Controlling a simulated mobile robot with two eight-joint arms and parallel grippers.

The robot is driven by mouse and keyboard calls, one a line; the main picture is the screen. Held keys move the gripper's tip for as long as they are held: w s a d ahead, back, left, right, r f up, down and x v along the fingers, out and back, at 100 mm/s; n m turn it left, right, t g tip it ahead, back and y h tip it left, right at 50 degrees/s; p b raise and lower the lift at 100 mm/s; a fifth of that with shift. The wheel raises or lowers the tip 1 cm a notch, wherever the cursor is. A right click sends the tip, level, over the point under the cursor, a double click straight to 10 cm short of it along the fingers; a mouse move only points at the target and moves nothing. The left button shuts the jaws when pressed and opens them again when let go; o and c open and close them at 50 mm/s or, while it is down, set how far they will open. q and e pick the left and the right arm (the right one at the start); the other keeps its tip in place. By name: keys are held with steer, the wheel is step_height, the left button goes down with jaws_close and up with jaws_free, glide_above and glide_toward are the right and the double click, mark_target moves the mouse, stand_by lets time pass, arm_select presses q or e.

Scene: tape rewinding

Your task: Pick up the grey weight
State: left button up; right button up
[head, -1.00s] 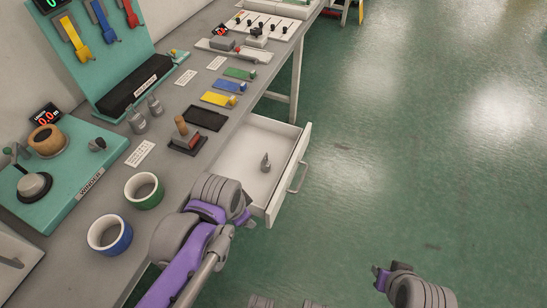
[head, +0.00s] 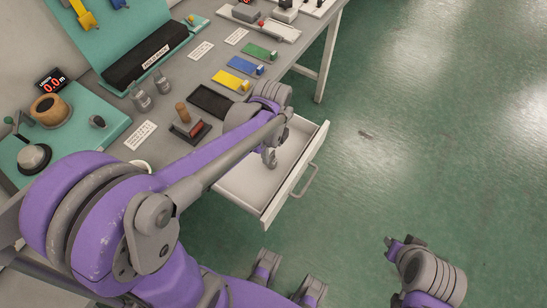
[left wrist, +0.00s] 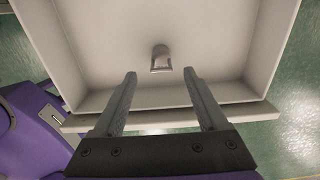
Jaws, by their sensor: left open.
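The grey weight (left wrist: 161,58) lies in the open white drawer, on its floor. In the head view the weight (head: 270,158) shows just below my left wrist, partly crowded by the arm. My left gripper (left wrist: 160,74) is open and empty over the drawer. Its two fingers point toward the weight, which shows just beyond and between the fingertips, apart from them. In the head view the left fingers are mostly hidden by the wrist. My right gripper (head: 401,242) is over the floor at lower right, away from the drawer; its jaws are unclear.
The drawer (head: 293,178) has raised walls and a handle (head: 305,182) on its front. The grey table (head: 165,165) carries a stamp (head: 187,122), a black tray (head: 212,101), coloured blocks and two other grey weights (head: 141,98). The green floor to the right is clear.

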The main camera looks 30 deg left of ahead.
mark_target(272, 159)
arm_select(q)
step_height(272, 159, down, 7)
steer(key=shift+w+a+f+b, duration=0.1)
steer(key=shift+w+a+b, duration=0.05)
steer(key=shift+b, duration=0.25)
jaws_close()
stand_by(0.4)
